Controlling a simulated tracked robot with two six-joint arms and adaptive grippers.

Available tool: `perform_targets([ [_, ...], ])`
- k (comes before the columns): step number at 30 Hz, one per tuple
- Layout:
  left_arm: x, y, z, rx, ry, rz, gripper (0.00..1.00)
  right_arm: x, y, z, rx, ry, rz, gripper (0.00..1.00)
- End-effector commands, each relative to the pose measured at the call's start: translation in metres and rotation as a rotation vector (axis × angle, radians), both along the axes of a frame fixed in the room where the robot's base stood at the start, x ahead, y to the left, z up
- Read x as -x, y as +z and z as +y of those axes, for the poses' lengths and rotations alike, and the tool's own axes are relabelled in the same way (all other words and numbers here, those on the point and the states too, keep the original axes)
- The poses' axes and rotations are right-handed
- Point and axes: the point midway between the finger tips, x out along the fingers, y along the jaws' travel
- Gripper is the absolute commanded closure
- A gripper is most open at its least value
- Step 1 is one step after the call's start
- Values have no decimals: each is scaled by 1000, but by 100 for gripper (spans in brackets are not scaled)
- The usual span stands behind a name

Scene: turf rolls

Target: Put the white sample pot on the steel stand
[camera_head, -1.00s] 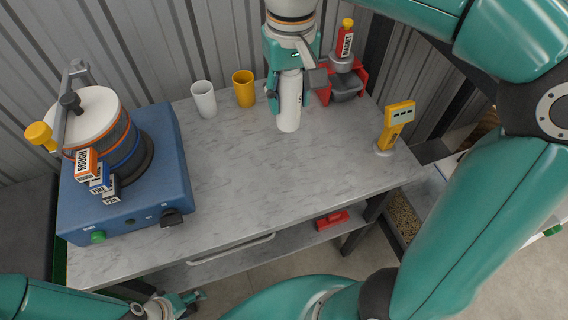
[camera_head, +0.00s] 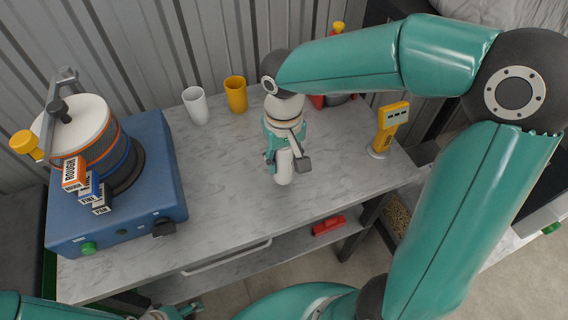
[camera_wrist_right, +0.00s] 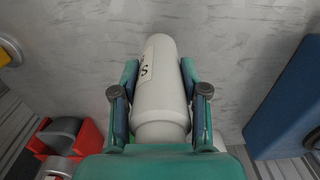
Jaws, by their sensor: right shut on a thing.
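My right gripper (camera_head: 284,158) is shut on a white cylindrical pot (camera_head: 284,174) over the middle of the grey worktop (camera_head: 225,180). In the right wrist view the pot (camera_wrist_right: 158,75) lies between the two fingers (camera_wrist_right: 160,100) and shows a label with dark lettering. The pot hangs roughly upright. I cannot tell whether its lower end touches the worktop. I cannot make out a steel stand for certain. My left gripper (camera_head: 182,309) is at the bottom left, partly cut off, below the worktop's front edge.
A blue machine (camera_head: 120,205) with a sieve stack stands left. A white cup (camera_head: 196,107) and a yellow cup (camera_head: 236,95) stand at the back. A yellow meter (camera_head: 391,120) stands right. A red holder (camera_wrist_right: 68,132) is partly hidden behind my arm in the head view.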

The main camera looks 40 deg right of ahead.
Motion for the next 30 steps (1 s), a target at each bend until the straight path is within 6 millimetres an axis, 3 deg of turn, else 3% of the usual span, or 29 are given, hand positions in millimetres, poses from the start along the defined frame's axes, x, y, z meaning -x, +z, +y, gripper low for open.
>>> perform_targets([
  [6, 0, -1, 0, 0, 0, 0, 35, 0, -25, 0, 0, 1, 1, 100],
  [16, 0, -4, 0, 0, 0, 0, 35, 0, -28, 0, 0, 1, 0, 100],
  [17, 0, -4, 0, 0, 0, 0, 35, 0, -28, 0, 0, 1, 0, 55],
  [21, 0, -3, 0, 0, 0, 0, 35, 0, -27, 0, 0, 2, 0, 31],
  [30, 0, -3, 0, 0, 0, 0, 35, -1, -26, 1, 0, 2, 1, 31],
])
